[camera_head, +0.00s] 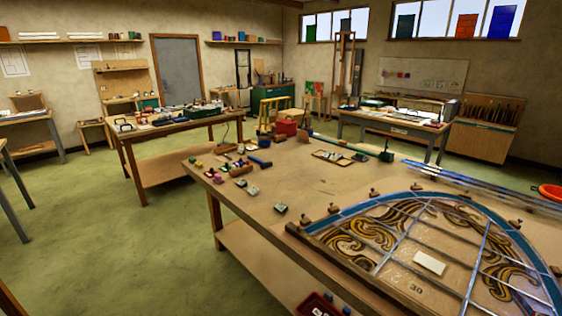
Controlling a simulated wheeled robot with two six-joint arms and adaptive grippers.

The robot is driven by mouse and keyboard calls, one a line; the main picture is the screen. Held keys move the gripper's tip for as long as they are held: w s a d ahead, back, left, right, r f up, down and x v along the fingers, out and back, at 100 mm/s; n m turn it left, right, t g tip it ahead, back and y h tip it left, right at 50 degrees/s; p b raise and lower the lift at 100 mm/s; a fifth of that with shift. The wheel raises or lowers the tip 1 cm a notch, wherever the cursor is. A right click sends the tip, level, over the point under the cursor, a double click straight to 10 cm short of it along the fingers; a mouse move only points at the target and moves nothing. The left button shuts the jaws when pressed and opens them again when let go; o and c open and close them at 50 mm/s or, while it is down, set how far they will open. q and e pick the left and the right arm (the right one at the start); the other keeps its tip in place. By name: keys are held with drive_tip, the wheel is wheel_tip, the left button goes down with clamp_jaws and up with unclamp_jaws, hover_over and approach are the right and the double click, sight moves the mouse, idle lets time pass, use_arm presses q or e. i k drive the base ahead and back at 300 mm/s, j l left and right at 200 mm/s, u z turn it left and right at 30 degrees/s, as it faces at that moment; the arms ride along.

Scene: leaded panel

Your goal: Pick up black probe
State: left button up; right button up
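I cannot pick out a black probe for certain in the head view. Small dark items lie among the clutter on the far left table (160,131), too small to tell apart. On the near workbench (310,185), a long thin dark green bar ends in a dark block (386,156) near the far edge. A blue-handled tool (259,162) lies near the left far corner. Neither of my grippers is in view.
A curved leaded panel (420,240) with a blue rim covers the near workbench's right side. Metal strips (470,182) lie behind it. Small coloured blocks (215,175) sit at the bench's left edge. Green floor (150,240) is clear left of the bench.

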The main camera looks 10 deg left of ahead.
sight(241, 184)
drive_tip(key=i+j, duration=0.2)
drive_tip(key=j, duration=0.2)
drive_tip(key=i+j, duration=0.2)
drive_tip(key=j, duration=0.2)
drive_tip(key=i+j, duration=0.2)
drive_tip(key=j, duration=0.2)
drive_tip(key=i+j, duration=0.2)
drive_tip(key=j, duration=0.2)
drive_tip(key=i+j, duration=0.2)
drive_tip(key=j, duration=0.2)
drive_tip(key=i+j, duration=0.2)
drive_tip(key=j, duration=0.2)
drive_tip(key=i+j, duration=0.2)
drive_tip(key=j, duration=0.2)
drive_tip(key=i+j, duration=0.2)
drive_tip(key=j, duration=0.2)
drive_tip(key=l+z, duration=0.05)
